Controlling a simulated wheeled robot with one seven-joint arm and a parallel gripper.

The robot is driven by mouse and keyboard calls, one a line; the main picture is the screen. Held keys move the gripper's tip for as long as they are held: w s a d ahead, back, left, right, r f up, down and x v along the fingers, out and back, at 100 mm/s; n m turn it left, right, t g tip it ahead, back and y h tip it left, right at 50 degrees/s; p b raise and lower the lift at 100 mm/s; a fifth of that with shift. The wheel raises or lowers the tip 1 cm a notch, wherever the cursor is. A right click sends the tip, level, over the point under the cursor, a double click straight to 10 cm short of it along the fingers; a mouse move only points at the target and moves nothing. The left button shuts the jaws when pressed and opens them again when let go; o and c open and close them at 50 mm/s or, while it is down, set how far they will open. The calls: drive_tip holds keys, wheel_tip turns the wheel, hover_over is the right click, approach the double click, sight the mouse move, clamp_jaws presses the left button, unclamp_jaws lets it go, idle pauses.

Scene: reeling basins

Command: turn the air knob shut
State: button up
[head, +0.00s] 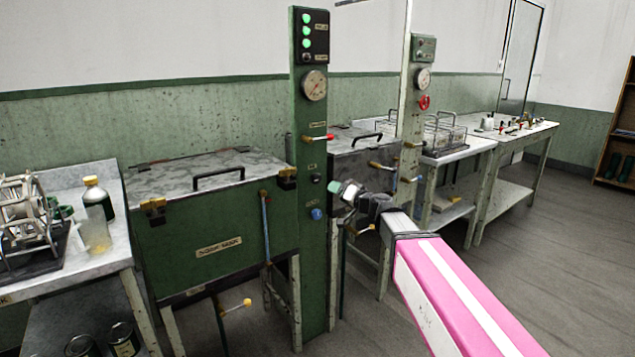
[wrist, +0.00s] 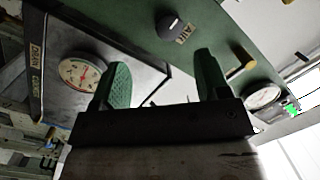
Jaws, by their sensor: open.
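The air knob (wrist: 172,25) is a small dark round knob beside an AIR label on a green panel, near the top of the wrist view. In the head view, a small black knob (head: 316,178) on the green column looks like the same one. My gripper (head: 343,190) is just right of the column in the head view. In the wrist view my gripper (wrist: 163,76) has two green fingers spread apart with nothing between them. The knob lies beyond the fingertips, apart from them. How far the knob is turned cannot be told.
The green column (head: 313,250) also carries a gauge (head: 314,85), a red-tipped lever (head: 328,137) and a blue knob (head: 316,214). A lidded green basin (head: 215,235) stands left of it. A second column (head: 409,120) stands behind, right. Open floor (head: 560,240) lies at right.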

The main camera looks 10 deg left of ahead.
sight(318, 180)
drive_tip(key=shift+t, duration=0.4)
drive_tip(key=x, duration=0.7)
drive_tip(key=r+x, duration=0.1)
drive_tip(key=x, duration=0.3)
drive_tip(key=shift+a+r, duration=0.1)
drive_tip(key=shift+a, duration=0.1)
drive_tip(key=c, duration=0.9)
